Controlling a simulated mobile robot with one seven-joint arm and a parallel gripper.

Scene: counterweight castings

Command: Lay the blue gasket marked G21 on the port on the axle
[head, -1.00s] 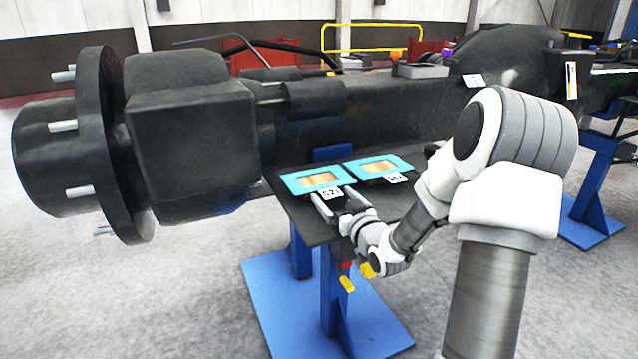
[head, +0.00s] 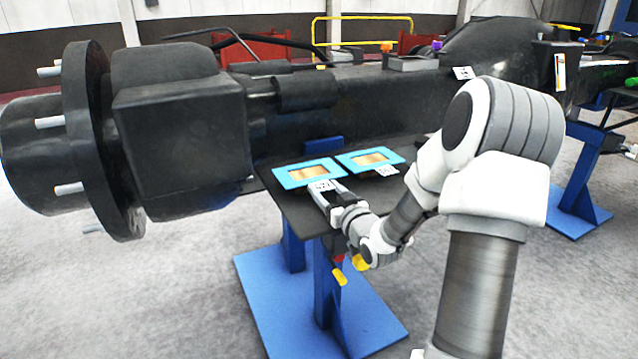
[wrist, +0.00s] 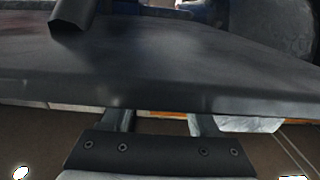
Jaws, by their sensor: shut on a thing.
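Two blue gaskets with tan centres lie side by side on a dark shelf plate (head: 300,216). The left gasket (head: 284,178) has a white tag at its near edge, which seems to read G21 but is small and blurred. The right gasket (head: 398,158) has a tag I cannot read. My gripper (head: 320,188) is shut on the left gasket at its tagged near edge. In the wrist view my gripper (wrist: 160,122) shows only in part, its tips hidden by a dark plate. The black axle (head: 395,105) runs behind the shelf; I cannot clearly make out its port.
A grey rectangular block (head: 413,63) sits on top of the axle, near small orange (head: 387,47) and purple (head: 437,45) pieces. A round flange with studs (head: 88,140) is at the left. A blue stand (head: 325,275) is under the shelf. Yellow rails (head: 360,18) are behind.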

